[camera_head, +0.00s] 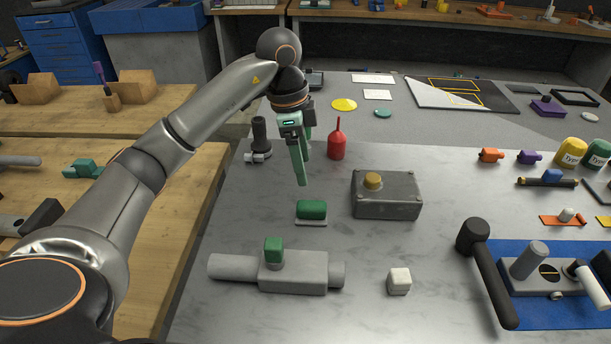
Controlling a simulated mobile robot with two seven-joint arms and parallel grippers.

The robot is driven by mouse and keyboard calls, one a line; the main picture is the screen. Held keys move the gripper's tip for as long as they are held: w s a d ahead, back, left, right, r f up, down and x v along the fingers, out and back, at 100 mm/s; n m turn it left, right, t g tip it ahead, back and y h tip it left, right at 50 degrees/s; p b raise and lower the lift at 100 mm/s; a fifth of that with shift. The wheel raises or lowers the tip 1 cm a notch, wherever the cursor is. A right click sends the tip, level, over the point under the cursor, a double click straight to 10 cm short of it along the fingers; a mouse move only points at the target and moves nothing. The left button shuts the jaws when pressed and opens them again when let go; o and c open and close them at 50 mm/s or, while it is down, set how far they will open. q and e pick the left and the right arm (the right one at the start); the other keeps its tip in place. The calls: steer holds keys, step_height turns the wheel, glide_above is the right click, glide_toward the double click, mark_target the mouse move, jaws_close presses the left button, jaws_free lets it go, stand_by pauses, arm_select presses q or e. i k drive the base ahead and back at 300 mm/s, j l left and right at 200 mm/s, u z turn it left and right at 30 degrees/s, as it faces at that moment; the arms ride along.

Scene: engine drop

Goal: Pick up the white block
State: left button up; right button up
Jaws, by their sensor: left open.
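The white block (399,281) is a small cube with rounded edges. It stands on the grey metal table at the front, right of a grey cylinder part and left of a black hammer. My left gripper (302,168) has green fingers that point down. It is open and empty, above the table behind and to the left of the white block, well apart from it. My right gripper is not in view.
A grey cylinder part with a green knob (293,271), a green block on a plate (311,211), a grey box with a yellow cap (387,194) and a red oil can (337,144) stand nearby. A black hammer (484,270) lies at right. The table around the white block is bare.

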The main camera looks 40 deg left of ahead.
mark_target(398, 280)
steer(key=k, duration=1)
